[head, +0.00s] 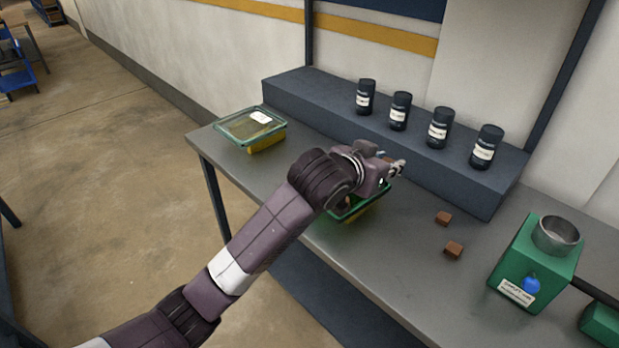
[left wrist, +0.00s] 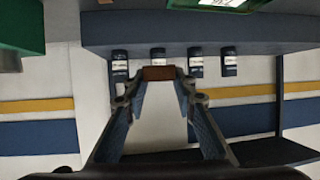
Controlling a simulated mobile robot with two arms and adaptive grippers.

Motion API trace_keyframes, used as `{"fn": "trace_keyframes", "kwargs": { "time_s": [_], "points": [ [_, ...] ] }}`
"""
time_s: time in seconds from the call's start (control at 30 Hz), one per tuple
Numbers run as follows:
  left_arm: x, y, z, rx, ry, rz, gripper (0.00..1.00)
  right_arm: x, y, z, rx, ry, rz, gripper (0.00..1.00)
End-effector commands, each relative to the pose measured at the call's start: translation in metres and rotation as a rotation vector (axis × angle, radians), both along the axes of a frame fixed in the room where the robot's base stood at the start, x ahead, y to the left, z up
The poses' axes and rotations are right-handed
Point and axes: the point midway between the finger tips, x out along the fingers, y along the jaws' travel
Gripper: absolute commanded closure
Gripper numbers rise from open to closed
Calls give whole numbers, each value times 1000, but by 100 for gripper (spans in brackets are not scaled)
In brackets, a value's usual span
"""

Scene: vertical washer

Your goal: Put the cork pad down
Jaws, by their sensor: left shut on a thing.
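My left gripper (head: 394,169) is above the workbench, over a green-rimmed tray (head: 372,203). In the left wrist view the gripper (left wrist: 160,80) is shut on a small brown cork pad (left wrist: 158,73), held between its fingertips. The held pad is not clearly seen in the head view. Two similar brown blocks lie on the bench to the right of the tray: one farther back (head: 443,218) and one nearer (head: 453,250). My arm hides part of the tray and whatever lies in it. My right gripper is not in view.
Several dark labelled bottles (head: 438,128) stand on a raised dark shelf (head: 300,92) behind the gripper. A lidded glass-green box (head: 238,122) stands at the bench's left end. A green machine with a metal cup (head: 520,255) stands at right. Bare bench (head: 400,262) lies between.

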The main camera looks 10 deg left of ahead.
Motion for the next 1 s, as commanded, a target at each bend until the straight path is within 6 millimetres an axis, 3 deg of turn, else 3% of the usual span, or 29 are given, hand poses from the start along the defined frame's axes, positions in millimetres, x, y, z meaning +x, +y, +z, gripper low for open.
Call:
{"fn": "trace_keyframes", "kwargs": {
  "time_s": [0.03,0.2,0.4,0.57,0.67,1.0],
  "points": [
    [13,29,11,8,-2,40,82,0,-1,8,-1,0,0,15],
    [42,106,36,5,-4,146,82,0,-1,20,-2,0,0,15],
    [59,171,65,-9,-15,235,82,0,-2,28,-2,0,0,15],
    [64,195,75,-17,-20,269,82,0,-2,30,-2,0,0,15],
    [65,200,69,-18,-17,276,82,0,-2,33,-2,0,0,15],
    [64,200,-16,-16,-13,276,82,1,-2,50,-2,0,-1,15]
  ]
}}
